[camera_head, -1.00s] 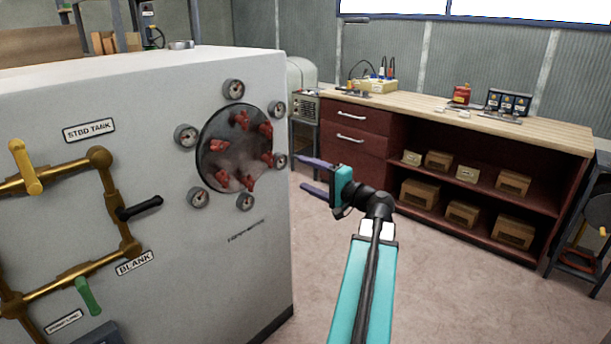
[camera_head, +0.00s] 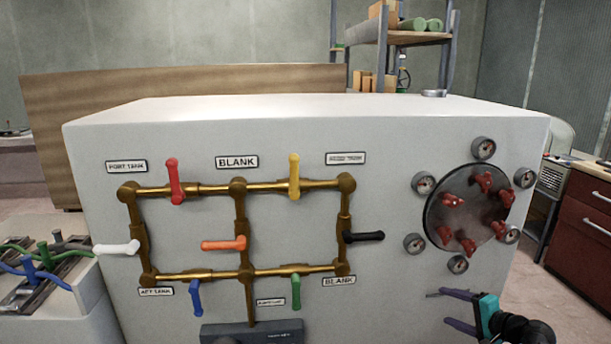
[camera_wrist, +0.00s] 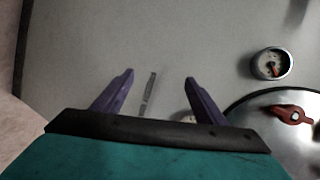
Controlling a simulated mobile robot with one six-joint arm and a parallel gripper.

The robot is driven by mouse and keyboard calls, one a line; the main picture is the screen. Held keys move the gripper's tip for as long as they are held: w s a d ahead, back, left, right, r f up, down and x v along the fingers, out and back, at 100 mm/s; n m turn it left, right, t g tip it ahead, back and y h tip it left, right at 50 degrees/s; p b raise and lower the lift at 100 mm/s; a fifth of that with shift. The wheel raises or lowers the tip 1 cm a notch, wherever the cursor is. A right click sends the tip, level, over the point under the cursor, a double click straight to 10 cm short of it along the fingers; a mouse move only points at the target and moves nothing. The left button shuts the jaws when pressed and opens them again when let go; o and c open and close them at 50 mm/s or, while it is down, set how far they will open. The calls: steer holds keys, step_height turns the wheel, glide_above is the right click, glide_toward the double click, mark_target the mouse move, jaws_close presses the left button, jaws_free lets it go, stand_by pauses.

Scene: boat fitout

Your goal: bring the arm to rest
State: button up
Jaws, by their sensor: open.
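My gripper (camera_head: 455,309) is at the lower right of the head view, in front of the grey cabinet face and below the round hatch (camera_head: 468,208) with red knobs. Its two purple fingers are apart and nothing is between them. In the wrist view the open fingers (camera_wrist: 160,85) point at the cabinet's grey panel (camera_wrist: 75,60), with a small dark marking between them. A gauge (camera_wrist: 271,63) and a red knob (camera_wrist: 294,115) on the hatch show at the right there.
The cabinet carries brass pipes (camera_head: 210,275) with several coloured valve handles. A side bench (camera_head: 60,310) with levers stands at the left. A shelf rack (camera_head: 385,38) is behind the cabinet, and red drawers (camera_head: 590,215) are at the right. Some floor shows between cabinet and drawers.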

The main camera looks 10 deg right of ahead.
steer(key=s+a+f+n+g+y+p, duration=0.1)
steer(key=s+a+f+n+g, duration=0.15)
steer(key=a+f, duration=0.6)
steer(key=s+a+f+n+g+y+p, duration=0.15)
steer(key=a+f+g, duration=0.25)
steer(key=a+f, duration=0.5)
steer(key=s+a+f+n+g, duration=0.2)
steer(key=a+f+g, duration=0.1)
steer(key=a+f, duration=0.55)
steer(key=s+a+f+n+g+h+p, duration=0.1)
steer(key=s+a+f+n+g, duration=0.3)
steer(key=s, duration=0.8)
steer(key=s+a+f+n+g+h+p, duration=0.1)
steer(key=s+a+f+n+g+h, duration=0.3)
steer(key=s+a+f, duration=0.4)
steer(key=shift+s+a+n+g+h+p, duration=0.15)
steer(key=shift+s+n+g+h+p, duration=0.25)
steer(key=shift+s, duration=1.55)
